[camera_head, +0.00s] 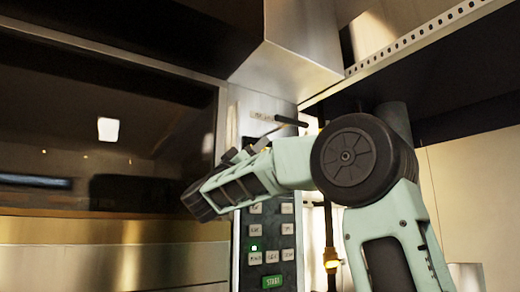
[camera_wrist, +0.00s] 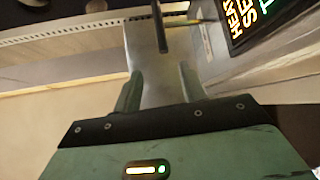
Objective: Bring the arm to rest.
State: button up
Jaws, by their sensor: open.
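My gripper (camera_wrist: 160,88) shows in the wrist view with its two pale green fingers apart and nothing between them. A dark thin bar (camera_wrist: 159,25) stands beyond the fingertips; I cannot tell exactly what it is or how far off. In the head view, my arm reaches in from the lower right, bends at a large dark joint and extends left across the front of a microwave-like appliance (camera_head: 110,230). My gripper (camera_head: 262,142) is partly hidden there, close to the top of the appliance's button panel (camera_head: 270,235).
A steel hood-like box (camera_head: 285,60) hangs above the panel. A perforated shelf edge (camera_head: 430,35) runs at upper right over a dark recess. A lit text display (camera_wrist: 255,20) is at the wrist view's upper right. A pale wall (camera_head: 475,190) stands behind my arm.

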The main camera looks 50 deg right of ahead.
dwell(0.5)
jog(key=w+a+f+n+t+y, duration=0.55)
jog(key=a+n+t+y, duration=0.3)
jog(key=t, duration=0.35)
jog(key=w+a+f+n+t+y, duration=0.4)
jog(key=w+a+n+t+y, duration=0.4)
jog(key=t, duration=0.3)
jog(key=s+a+f+n+g+y, duration=0.3)
jog(key=a+f+n+g+y, duration=0.3)
jog(key=a+f+y, duration=1)
jog(key=s+a+f+n+g, duration=0.1)
jog(key=s+a+f+g, duration=0.35)
jog(key=s+f, duration=0.45)
jog(key=s+a+f+n+g, duration=0.1)
jog(key=s+a+f+g, duration=0.5)
jog(key=f, duration=0.6)
jog(key=s+d+f+g+h, duration=0.2)
jog(key=s+d+f, duration=0.2)
jog(key=s, duration=0.5)
jog(key=s+d+f+m+g+h, duration=0.1)
jog(key=s+d+f+g+h, duration=0.2)
jog(key=s, duration=0.7)
jog(key=shift+d+f, duration=0.4)
jog(key=shift+f, duration=0.45)
